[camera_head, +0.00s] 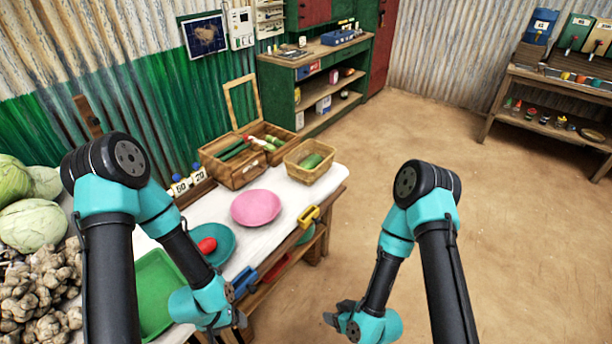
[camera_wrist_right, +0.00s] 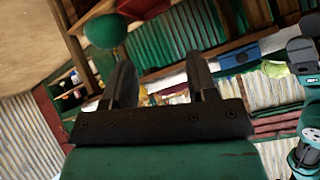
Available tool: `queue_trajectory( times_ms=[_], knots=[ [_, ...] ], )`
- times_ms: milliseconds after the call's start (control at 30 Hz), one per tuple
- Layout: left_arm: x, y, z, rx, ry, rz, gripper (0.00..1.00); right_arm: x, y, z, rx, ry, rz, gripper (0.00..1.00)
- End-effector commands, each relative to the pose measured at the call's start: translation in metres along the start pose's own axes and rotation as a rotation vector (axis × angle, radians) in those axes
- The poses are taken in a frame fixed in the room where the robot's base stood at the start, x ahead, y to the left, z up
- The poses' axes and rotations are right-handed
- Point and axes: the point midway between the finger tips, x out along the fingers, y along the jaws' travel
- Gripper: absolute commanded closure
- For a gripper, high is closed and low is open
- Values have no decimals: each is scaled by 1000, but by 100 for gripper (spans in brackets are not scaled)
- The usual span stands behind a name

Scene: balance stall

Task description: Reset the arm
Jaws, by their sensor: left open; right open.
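A green tray (camera_head: 152,310), a teal plate (camera_head: 224,252) with a red item (camera_head: 207,245), a pink plate (camera_head: 256,208) and a basket (camera_head: 292,172) holding a green item sit on the table. Cabbages (camera_head: 32,222) are at the left.

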Motion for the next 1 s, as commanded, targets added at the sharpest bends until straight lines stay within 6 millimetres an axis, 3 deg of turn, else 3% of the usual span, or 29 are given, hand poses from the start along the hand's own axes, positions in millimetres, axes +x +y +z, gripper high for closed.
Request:
queue_trajectory(
  times_ms=[100, 233, 500, 633, 1000],
  knots=[
    [0, 0, 0, 0, 0, 0, 19, -23, 26, 9, 144, -130, 64, 47],
    [0, 0, 0, 0, 0, 0, 19, -54, 47, 22, 330, -269, 133, 47],
    [0, 0, 0, 0, 0, 0, 19, -113, 61, 42, 703, -480, 240, 47],
    [0, 0, 0, 0, 0, 0, 19, -124, 60, 46, 773, -515, 255, 47],
    [0, 0, 0, 0, 0, 0, 19, -124, 60, 46, 778, -519, 255, 47]
  ],
)
